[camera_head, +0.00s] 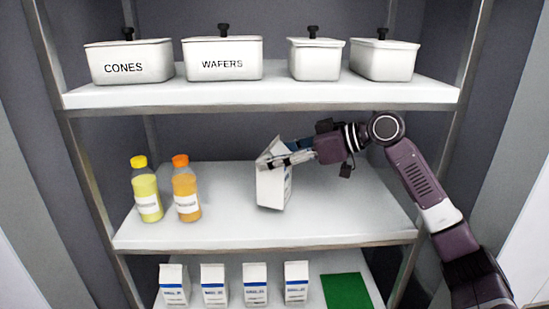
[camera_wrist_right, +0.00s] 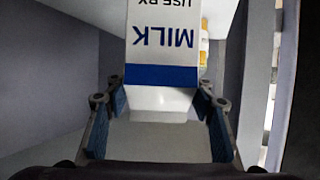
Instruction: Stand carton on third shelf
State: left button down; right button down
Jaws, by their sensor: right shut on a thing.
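A white milk carton (camera_head: 272,188) with a blue band hangs at the middle shelf (camera_head: 340,225), right of the two bottles. My right gripper (camera_head: 268,160) reaches in from the right and is shut on the carton's top end. The carton leans a little in the head view; I cannot tell whether its base touches the shelf. In the right wrist view the carton (camera_wrist_right: 163,45) shows its "MILK" print upside down, between the blue-padded fingers of my right gripper (camera_wrist_right: 162,100). My left gripper is not in view.
A yellow bottle (camera_head: 146,190) and an orange bottle (camera_head: 185,190) stand on the middle shelf's left. Several white lidded bins, such as the wafers bin (camera_head: 222,65), stand on the shelf above. Below are several cartons (camera_head: 255,285) and a green mat (camera_head: 346,293). The middle shelf's right side is clear.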

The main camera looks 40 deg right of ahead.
aim_at(273, 188)
jog(key=shift+w+d, duration=0.1)
notch_tip(273, 188, down, 3)
jog(key=b, duration=0.3)
jog(key=shift+f, duration=0.2)
jog(key=shift+f, duration=0.15)
jog(key=c, duration=0.9)
grip_release()
